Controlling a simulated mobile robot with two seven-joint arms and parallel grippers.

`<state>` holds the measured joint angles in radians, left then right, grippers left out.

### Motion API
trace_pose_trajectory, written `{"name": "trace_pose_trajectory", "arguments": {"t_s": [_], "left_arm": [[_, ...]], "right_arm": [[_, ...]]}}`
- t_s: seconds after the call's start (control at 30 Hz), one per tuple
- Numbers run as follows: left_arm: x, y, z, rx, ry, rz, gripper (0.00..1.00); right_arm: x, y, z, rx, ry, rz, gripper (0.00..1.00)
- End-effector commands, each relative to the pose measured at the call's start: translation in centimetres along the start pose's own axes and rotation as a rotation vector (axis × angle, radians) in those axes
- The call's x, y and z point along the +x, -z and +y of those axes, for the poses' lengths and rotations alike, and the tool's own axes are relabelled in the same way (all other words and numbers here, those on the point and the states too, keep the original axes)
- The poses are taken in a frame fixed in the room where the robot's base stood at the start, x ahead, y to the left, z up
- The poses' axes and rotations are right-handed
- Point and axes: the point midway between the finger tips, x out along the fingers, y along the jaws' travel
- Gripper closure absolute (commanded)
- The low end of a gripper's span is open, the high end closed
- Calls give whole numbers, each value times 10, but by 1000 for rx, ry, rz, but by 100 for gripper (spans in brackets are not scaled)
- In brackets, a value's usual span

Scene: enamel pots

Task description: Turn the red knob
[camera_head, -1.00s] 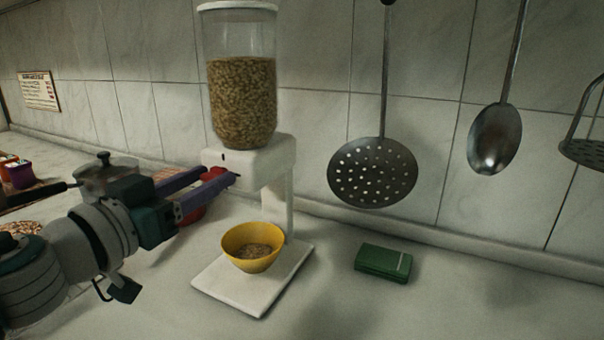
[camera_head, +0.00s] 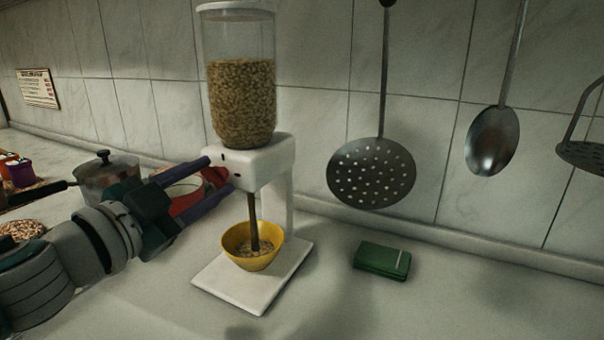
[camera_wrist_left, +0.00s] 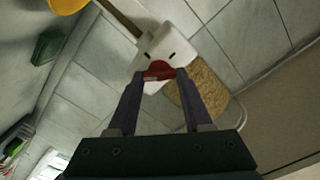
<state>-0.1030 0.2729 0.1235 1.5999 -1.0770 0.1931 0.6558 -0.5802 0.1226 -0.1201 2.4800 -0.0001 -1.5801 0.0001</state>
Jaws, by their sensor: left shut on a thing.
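The red knob (camera_head: 215,176) is on the left side of the white dispenser head (camera_head: 250,163). My left gripper (camera_head: 212,178) is shut on it, with a purple finger on either side. In the left wrist view the red knob (camera_wrist_left: 158,71) sits between the two fingertips (camera_wrist_left: 157,76). The clear hopper (camera_head: 241,100) above holds brown grain-like pieces. A brown stream (camera_head: 253,222) runs from the head down into the yellow bowl (camera_head: 237,248), which has some of the same in it. My right gripper is in neither view.
The bowl stands on the dispenser's white base (camera_head: 228,287). A green box (camera_head: 382,260) lies to the right on the counter. A red pot (camera_head: 186,203) and a lidded metal pot (camera_head: 107,180) stand behind my left arm. A skimmer (camera_head: 371,172) and a ladle (camera_head: 493,142) hang at the wall.

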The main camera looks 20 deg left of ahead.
Motion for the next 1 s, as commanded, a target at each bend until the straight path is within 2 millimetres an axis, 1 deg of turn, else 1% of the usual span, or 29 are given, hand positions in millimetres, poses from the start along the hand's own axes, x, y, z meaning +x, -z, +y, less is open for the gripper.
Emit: {"name": "trace_pose_trajectory", "arguments": {"t_s": [0.6,0.8,1.0], "left_arm": [[0,-1,3,571,0,3,100],[0,-1,3,709,0,1,100],[0,-1,3,800,0,2,100]], "right_arm": [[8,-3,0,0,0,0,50],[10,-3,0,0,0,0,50],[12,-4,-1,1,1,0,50]]}}
